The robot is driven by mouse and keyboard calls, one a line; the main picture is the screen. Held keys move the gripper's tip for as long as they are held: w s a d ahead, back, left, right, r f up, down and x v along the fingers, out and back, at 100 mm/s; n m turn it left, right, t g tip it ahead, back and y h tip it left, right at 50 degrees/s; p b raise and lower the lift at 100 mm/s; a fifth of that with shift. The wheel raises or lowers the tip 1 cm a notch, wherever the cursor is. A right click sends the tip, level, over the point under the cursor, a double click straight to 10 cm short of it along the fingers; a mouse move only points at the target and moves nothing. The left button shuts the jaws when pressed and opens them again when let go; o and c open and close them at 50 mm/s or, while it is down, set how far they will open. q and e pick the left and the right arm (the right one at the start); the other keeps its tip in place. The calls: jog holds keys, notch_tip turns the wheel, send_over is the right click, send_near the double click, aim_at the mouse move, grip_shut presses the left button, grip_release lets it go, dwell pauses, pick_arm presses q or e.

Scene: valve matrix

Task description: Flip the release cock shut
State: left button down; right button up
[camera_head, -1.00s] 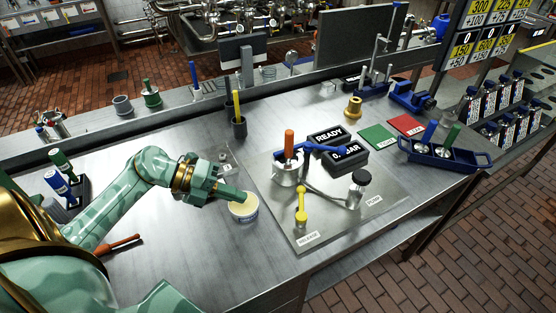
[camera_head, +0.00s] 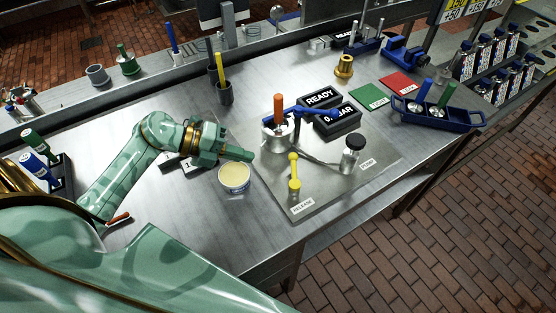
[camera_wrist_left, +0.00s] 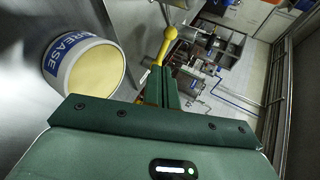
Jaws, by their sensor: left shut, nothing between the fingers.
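The release cock (camera_head: 294,172) is a yellow lever with a round knob on the steel plate, just behind the RELEASE label (camera_head: 302,205). Its ball end points away from the label in the head view. My left gripper (camera_head: 248,155) is shut and empty, held left of the cock and apart from it. In the left wrist view the shut fingers (camera_wrist_left: 166,82) point towards the yellow lever (camera_wrist_left: 164,45), which shows just beyond the tips. The cock's base is hard to make out there. My right gripper is not in view.
A tub of grease (camera_head: 234,180) stands close below my left gripper. An orange-handled pot (camera_head: 278,130) with a blue lever, a black-capped PUMP cylinder (camera_head: 351,158) and READY and BAR displays (camera_head: 337,117) stand behind and right. The bench front is clear.

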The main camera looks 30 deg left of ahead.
aim_at(293, 163)
pick_arm(q)
jog(key=x, duration=0.6)
jog(key=r+x, duration=0.1)
jog(key=x, duration=0.2)
jog(key=shift+w+d, duration=0.15)
jog(key=shift+d, duration=0.05)
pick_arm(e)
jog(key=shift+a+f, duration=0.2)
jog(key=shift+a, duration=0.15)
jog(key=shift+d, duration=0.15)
pick_arm(q)
jog(key=shift+w+f+m+b, duration=0.15)
jog(key=shift+m+b, duration=0.15)
jog(key=shift+b, duration=0.15)
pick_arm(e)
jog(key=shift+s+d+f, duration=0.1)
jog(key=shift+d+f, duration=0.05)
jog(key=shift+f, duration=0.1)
